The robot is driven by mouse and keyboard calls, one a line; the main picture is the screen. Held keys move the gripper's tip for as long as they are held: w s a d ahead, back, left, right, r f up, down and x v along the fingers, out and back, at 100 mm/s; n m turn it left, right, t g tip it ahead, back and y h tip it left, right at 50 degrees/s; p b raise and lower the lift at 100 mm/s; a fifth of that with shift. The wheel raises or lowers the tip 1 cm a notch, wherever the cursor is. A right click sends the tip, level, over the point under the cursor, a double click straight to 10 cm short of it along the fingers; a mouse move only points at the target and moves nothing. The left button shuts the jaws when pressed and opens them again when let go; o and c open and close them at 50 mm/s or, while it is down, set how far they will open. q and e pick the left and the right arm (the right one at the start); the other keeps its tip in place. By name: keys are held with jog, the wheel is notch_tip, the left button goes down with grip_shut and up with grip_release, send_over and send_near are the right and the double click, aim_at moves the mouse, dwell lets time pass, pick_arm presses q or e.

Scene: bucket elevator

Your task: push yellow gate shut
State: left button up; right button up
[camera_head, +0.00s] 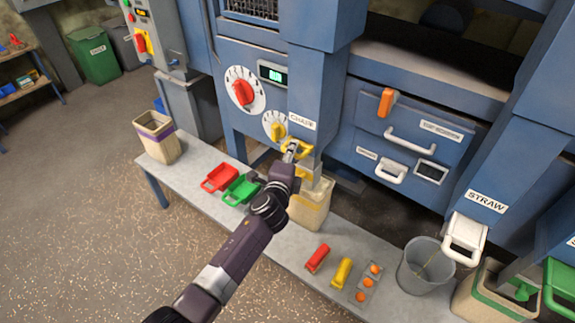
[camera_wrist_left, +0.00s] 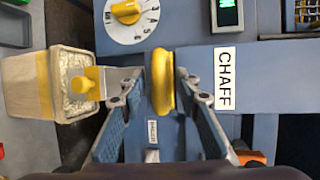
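The yellow gate's handle (camera_head: 303,147) is on the blue chute under the CHAFF label. In the left wrist view the yellow handle (camera_wrist_left: 162,82) stands between my fingertips, with little or no gap on either side. My left gripper (camera_head: 291,152) reaches it from the front and looks shut on it. A yellow part (camera_wrist_left: 88,84) lies over the mouth of a bin (camera_wrist_left: 55,85), which also shows in the head view (camera_head: 310,207). My fingers hide part of the chute, so how far the gate is open is hard to tell. My right gripper is not in view.
A grey bench (camera_head: 205,194) holds a red tray (camera_head: 220,178), a green tray (camera_head: 240,190), a red block (camera_head: 317,258), a yellow block (camera_head: 342,272) and a grey bucket (camera_head: 425,268). A yellow dial (camera_head: 275,127) is close to the gripper. The floor at left is clear.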

pick_arm(q)
jog(key=v, duration=1.1)
jog(key=s+a+f+n+g+y, duration=0.1)
jog(key=s+a+f+n+g, duration=0.25)
jog(key=f, duration=0.75)
jog(key=s+a+f+n+g, duration=0.15)
jog(key=s+a+f, duration=0.35)
jog(key=f, duration=0.7)
jog(key=s+a+f+n+g+y, duration=0.1)
jog(key=s+a+f+n+g, duration=0.15)
jog(key=s+f, duration=0.6)
jog(key=s+a+f+n+g+y, duration=0.1)
jog(key=s+a+f+n+g, duration=0.2)
jog(key=s+f, duration=0.55)
jog(key=s+a+f+n+g, duration=0.1)
jog(key=s+a+f+n, duration=0.3)
jog(key=s+f, duration=0.45)
jog(key=s+a+f+n+g, duration=0.1)
jog(key=s+a+f+n, duration=0.1)
jog(key=s, duration=0.8)
jog(key=s+a+f+n+g, duration=0.1)
jog(key=s+a+f+n, duration=0.1)
jog(key=s, duration=0.8)
jog(key=shift+a+f+n+g+y, duration=0.35)
jog(key=shift+a+f, duration=0.2)
jog(key=shift+f, duration=0.15)
